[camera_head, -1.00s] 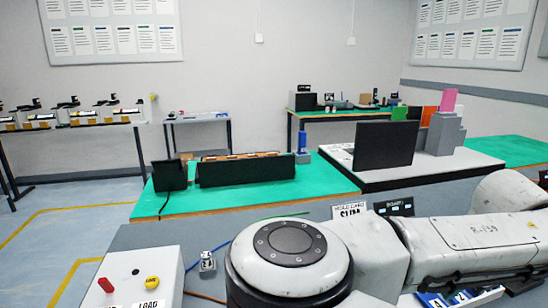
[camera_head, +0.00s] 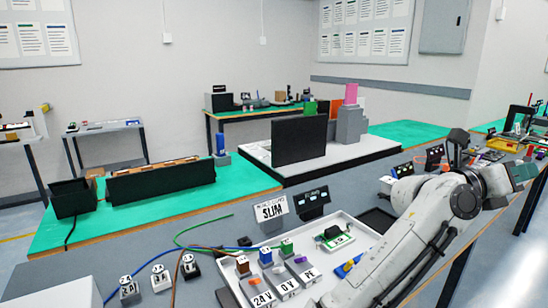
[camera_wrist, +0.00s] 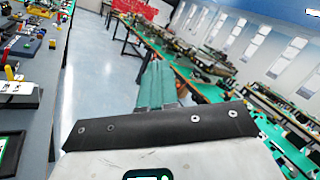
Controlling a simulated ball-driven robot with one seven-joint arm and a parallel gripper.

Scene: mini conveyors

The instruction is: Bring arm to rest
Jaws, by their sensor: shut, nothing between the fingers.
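My arm reaches from the bottom of the head view up to the right, bent at a dark-ringed joint, and its end section points right. In the wrist view my gripper (camera_wrist: 156,70) shows as two teal fingers side by side beyond a black plate. The fingers are shut with nothing held between them. They point over open floor between benches and touch nothing that I can see.
A white tray (camera_head: 352,224) with labelled terminal blocks lies on the grey bench, left of my arm. A "SLIM" card (camera_head: 270,211) stands behind it. A yellow bin (camera_head: 505,145) is at the far right. The wrist view shows clear floor (camera_wrist: 105,80) and benches on both sides.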

